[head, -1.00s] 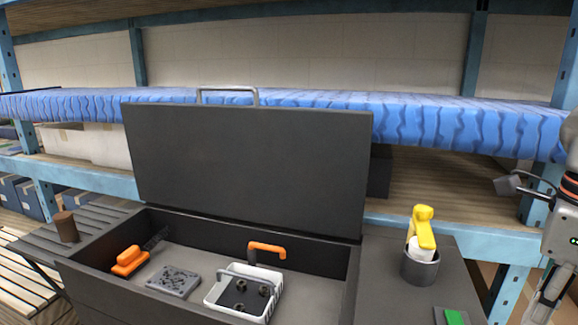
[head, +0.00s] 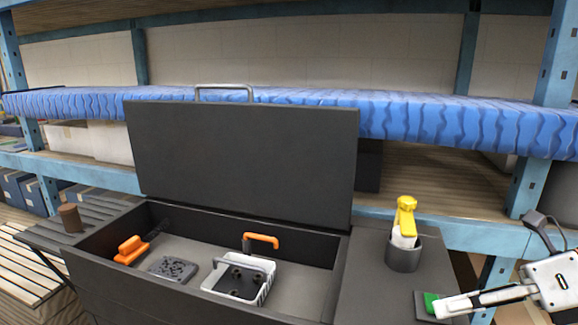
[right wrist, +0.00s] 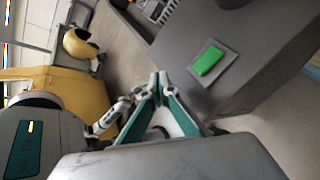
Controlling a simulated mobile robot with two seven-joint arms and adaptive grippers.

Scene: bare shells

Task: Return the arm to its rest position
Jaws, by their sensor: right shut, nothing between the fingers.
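My right gripper (head: 442,306) comes in from the lower right in the head view. Its fingers are shut and empty, pointing left, and their tips overlap the green block (head: 430,298) in the picture. In the right wrist view the fingertips (right wrist: 160,82) meet in a point. There the green block (right wrist: 208,60) lies on a grey square pad (right wrist: 212,80), apart from the fingers. My left gripper is not recognisable in either view.
An open dark chest (head: 85,262) holds an orange-handled tool (head: 130,250), a grey perforated block (head: 172,269) and a white basket (head: 258,290). A yellow-topped spray bottle (head: 405,215) stands in a dark cup (head: 403,257) on the right-hand top. Blue shelving stands behind.

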